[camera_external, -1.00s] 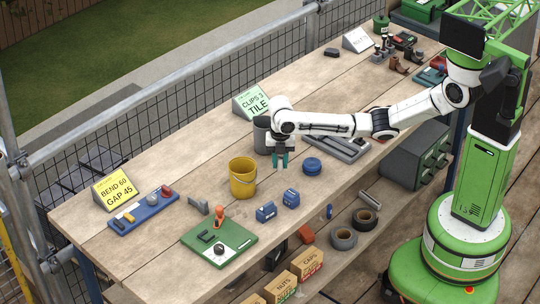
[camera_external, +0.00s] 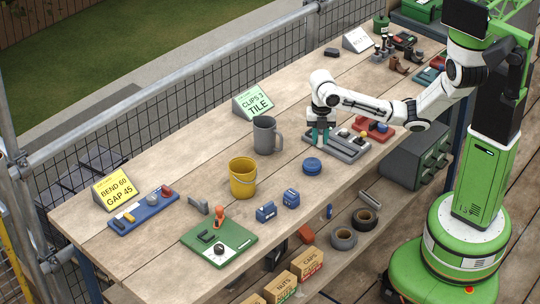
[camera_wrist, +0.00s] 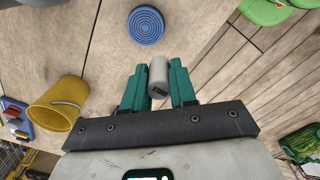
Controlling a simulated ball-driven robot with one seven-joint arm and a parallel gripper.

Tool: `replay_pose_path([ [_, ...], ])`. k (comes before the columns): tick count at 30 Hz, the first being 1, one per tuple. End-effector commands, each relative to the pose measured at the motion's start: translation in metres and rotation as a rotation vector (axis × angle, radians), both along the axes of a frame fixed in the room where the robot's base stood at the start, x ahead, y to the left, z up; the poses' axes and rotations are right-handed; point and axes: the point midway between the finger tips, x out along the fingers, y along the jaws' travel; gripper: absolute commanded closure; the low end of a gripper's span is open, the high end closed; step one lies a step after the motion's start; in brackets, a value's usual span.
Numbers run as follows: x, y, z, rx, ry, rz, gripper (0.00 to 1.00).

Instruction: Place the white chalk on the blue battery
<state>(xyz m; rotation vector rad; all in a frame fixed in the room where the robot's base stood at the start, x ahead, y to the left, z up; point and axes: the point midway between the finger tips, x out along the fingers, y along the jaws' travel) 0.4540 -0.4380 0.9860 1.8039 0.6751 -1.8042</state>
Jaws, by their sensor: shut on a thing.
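My gripper (camera_external: 320,138) is low over the left end of a grey slotted tray (camera_external: 352,155). In the wrist view, the teal fingers (camera_wrist: 158,88) are shut on a pale grey-white cylinder (camera_wrist: 158,70) with a dark mark, which looks like the white chalk. The external view is too small to show it clearly or tell whether it touches the tray. Two small blue blocks, one at left (camera_external: 266,212) and one at right (camera_external: 291,198), lie near the table's front edge. I cannot tell for sure which is the blue battery.
A blue round disc (camera_external: 312,166), a grey mug (camera_external: 265,135) and a yellow bucket (camera_external: 242,178) stand left of my gripper. A green board (camera_external: 240,255) and blue tray (camera_external: 145,211) lie further left. A red tray (camera_external: 375,129) is at right. Bare wood shows between them.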

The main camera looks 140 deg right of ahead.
Motion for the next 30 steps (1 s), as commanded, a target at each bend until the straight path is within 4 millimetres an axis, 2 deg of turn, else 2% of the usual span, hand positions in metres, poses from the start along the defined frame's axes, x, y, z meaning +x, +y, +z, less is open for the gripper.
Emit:
replay_pose_path([
  [4,0.000,0.007,0.009,-0.006,-0.002,0.005,1.00],
  [7,0.014,0.020,0.023,-0.017,-0.005,0.020,1.00],
  [12,0.043,0.061,0.047,-0.020,-0.008,0.051,1.00],
  [15,0.053,0.084,0.054,-0.012,-0.005,0.062,1.00],
  [18,0.058,0.098,0.057,-0.003,-0.001,0.069,1.00],
  [22,0.072,0.099,0.052,0.005,-0.001,0.069,1.00],
  [30,0.110,0.074,0.031,0.005,-0.001,0.069,1.00],
])
